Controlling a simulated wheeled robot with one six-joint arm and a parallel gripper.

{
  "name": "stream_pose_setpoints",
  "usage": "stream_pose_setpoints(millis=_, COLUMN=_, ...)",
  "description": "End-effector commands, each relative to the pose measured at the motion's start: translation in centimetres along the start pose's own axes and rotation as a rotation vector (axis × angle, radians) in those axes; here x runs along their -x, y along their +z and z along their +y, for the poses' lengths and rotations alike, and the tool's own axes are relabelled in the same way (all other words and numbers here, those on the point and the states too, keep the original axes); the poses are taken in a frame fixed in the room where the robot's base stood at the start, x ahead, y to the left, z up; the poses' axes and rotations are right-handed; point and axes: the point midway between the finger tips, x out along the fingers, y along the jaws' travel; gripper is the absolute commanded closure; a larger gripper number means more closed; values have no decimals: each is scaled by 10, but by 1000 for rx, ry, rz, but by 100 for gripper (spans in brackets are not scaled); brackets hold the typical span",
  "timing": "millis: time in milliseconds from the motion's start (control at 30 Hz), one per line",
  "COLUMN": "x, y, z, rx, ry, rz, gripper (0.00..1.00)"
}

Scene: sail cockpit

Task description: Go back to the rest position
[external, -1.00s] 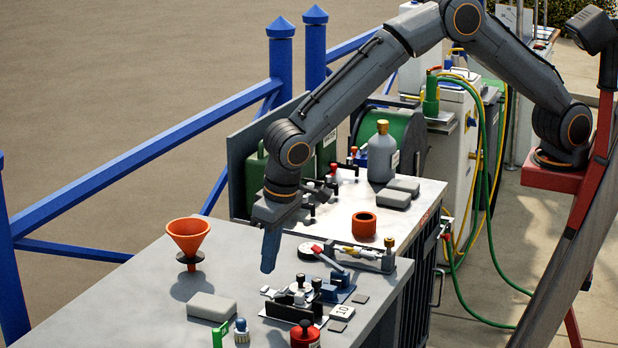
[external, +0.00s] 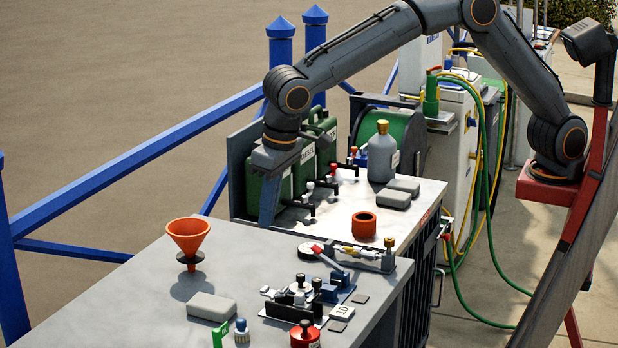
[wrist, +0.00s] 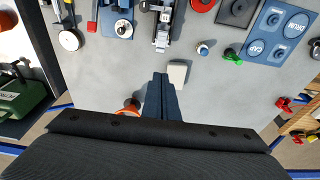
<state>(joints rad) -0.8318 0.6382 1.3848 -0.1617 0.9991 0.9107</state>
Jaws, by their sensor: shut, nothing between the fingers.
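My gripper (external: 268,222) hangs from my raised arm above the far end of the grey worktop (external: 130,290) in the external view. It points down, its fingers are together, and nothing is between them. The gripper is apart from everything on the worktop.
An orange funnel (external: 188,238) stands on the worktop left of my gripper. A clamp-like fixture (external: 300,300) and a red round part (external: 305,335) lie nearer the front. Green cans (external: 270,190) stand behind my gripper. A grey bottle (external: 381,155) and an orange ring (external: 364,226) stand to the right.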

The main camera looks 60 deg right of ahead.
Motion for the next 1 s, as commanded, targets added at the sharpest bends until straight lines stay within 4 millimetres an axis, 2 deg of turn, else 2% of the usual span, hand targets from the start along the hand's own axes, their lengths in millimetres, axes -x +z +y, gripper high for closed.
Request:
stream_pose_setpoints(millis=233, x=-1, y=0, z=2, rx=0, ry=1, rz=-1, gripper=100)
stream_pose_setpoints(millis=267, x=-1, y=-2, z=5, rx=-1, ry=1, rz=-1, gripper=100)
stream_pose_setpoints(millis=367, x=-4, y=-9, z=30, rx=-3, ry=4, rz=-7, gripper=100)
stream_pose_setpoints(millis=467, x=-11, y=-19, z=80, rx=-3, ry=4, rz=-18, gripper=100)
stream_pose_setpoints(millis=567, x=-20, y=-23, z=148, rx=0, ry=5, rz=-30, gripper=100)
stream_pose_setpoints(millis=600, x=-23, y=-21, z=176, rx=2, ry=5, rz=-36, gripper=100)
stream_pose_setpoints(millis=667, x=-28, y=-17, z=217, rx=3, ry=3, rz=-42, gripper=100)
stream_pose_setpoints(millis=800, x=-38, y=10, z=309, rx=4, ry=-1, rz=-52, gripper=100)
stream_pose_setpoints(millis=867, x=-42, y=27, z=347, rx=2, ry=-2, rz=-55, gripper=100)
stream_pose_setpoints(millis=900, x=-44, y=41, z=371, rx=0, ry=-3, rz=-56, gripper=100)
stream_pose_setpoints(millis=1000, x=-49, y=80, z=424, rx=-3, ry=-4, rz=-59, gripper=100)
